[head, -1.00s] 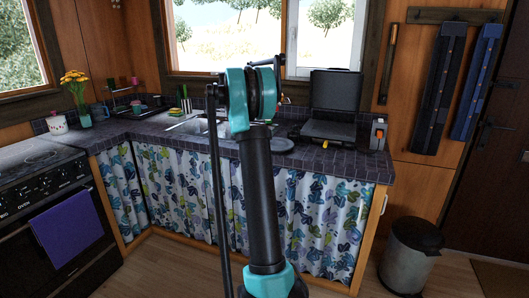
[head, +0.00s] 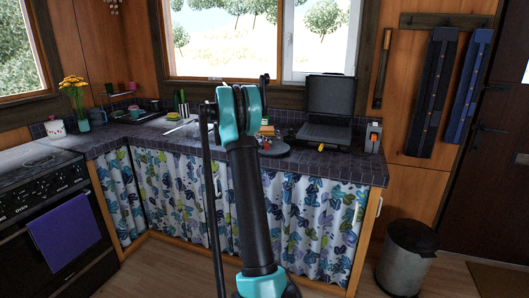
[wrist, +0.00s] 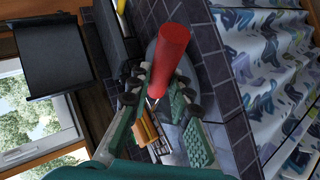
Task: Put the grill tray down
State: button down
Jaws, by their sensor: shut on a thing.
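The grill tray appears to be the wire rack (wrist: 158,148) with a red handle (wrist: 172,45) in the wrist view. Orange-brown slices (wrist: 146,130) show at the rack. My gripper (wrist: 160,100) is shut on the tray by its handle, with green pads around it. In the head view my arm hides most of the gripper. The slices (head: 267,130) show just right of my arm, above or beside a dark round plate (head: 274,148). The plate (wrist: 197,76) lies behind the handle in the wrist view. I cannot tell whether the tray touches the counter.
The dark tiled counter (head: 330,167) holds an open black contact grill (head: 328,133) and a small grey-and-orange box (head: 373,138) to the right. A sink (head: 188,131) is left of my arm. A stove (head: 42,195) stands far left, a bin (head: 407,258) on the floor right.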

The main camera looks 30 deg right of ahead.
jog(key=shift+f, duration=1.95)
jog(key=c, duration=1.4)
grip_release()
jog(key=shift+f, duration=0.1)
jog(key=v, duration=1.2)
jog(key=s+a+f+t+y, duration=0.1)
jog(key=s+a+f+y, duration=0.3)
jog(key=s+a, duration=0.5)
jog(key=s+a+f+n+t+y, duration=0.1)
jog(key=s+a+f+y, duration=0.3)
jog(key=s, duration=1.5)
jog(key=s+a+f+n+t+y, duration=0.1)
jog(key=s+a+f+y, duration=0.2)
jog(key=s+a+f, duration=0.7)
jog(key=s+a, duration=0.5)
jog(key=a, duration=0.1)
jog(key=shift+a+f+y, duration=0.15)
jog(key=shift+f+y, duration=0.05)
jog(key=shift+y, duration=0.2)
